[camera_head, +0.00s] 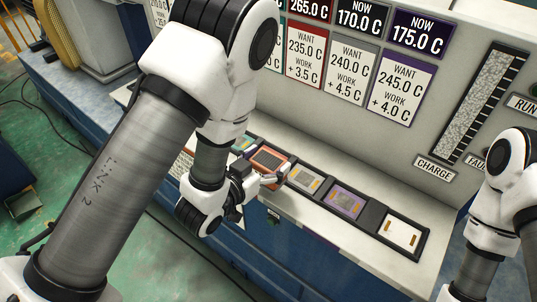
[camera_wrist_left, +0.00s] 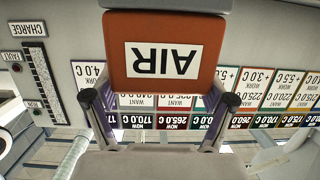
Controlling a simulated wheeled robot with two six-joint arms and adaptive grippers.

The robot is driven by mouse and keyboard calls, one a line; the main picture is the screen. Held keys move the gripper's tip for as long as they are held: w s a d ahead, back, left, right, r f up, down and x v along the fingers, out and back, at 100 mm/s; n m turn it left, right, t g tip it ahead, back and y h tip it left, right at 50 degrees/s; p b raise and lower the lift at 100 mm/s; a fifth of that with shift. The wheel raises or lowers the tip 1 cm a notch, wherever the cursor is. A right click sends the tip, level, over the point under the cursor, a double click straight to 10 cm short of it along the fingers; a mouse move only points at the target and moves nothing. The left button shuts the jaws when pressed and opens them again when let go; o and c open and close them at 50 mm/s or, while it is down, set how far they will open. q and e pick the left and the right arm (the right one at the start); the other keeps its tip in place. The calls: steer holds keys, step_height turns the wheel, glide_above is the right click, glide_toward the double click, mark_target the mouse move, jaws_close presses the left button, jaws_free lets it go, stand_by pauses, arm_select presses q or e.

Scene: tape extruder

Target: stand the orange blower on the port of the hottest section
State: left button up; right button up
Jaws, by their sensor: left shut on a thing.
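The orange blower (camera_head: 268,160), a box with a dark grille on top, is in the fingers of my left gripper (camera_head: 272,180). In the left wrist view the blower (camera_wrist_left: 165,28) shows its white AIR label upside down, with a finger on each side. In the head view it appears over the port row, between a teal port (camera_head: 243,144) and a grey port with a yellowish plate (camera_head: 303,178); whether it touches the row is unclear. The red display (camera_head: 308,8) reads 265.0 C.
The panel's other displays include 170.0 C (camera_head: 362,18) and 175.0 C (camera_head: 419,34); the wrist view also shows 260.0 C (camera_wrist_left: 241,121). White want cards (camera_head: 352,70) hang below. My right arm (camera_head: 500,190) stands at the right. The pale ledge (camera_head: 300,215) before the ports is clear.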

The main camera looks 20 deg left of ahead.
mark_target(268, 154)
arm_select(q)
steer(key=w+b, duration=0.2)
steer(key=w+f+b, duration=0.1)
steer(key=shift+a, duration=0.35)
steer(key=w+p, duration=0.1)
steer(key=w, duration=0.1)
steer(key=w+a+f+p, duration=0.1)
steer(key=w, duration=0.2)
steer(key=w+a+f+p, duration=0.1)
steer(key=w, duration=0.1)
steer(key=shift+w+a+f, duration=0.1)
steer(key=shift+w+f, duration=0.1)
steer(key=shift+w, duration=0.2)
steer(key=shift+w+a+f, duration=0.1)
steer(key=shift+f, duration=0.5)
steer(key=o, duration=1.7)
steer(key=shift+c, duration=0.2)
arm_select(e)
step_height(268, 154, down, 2)
steer(key=shift+f, duration=0.1)
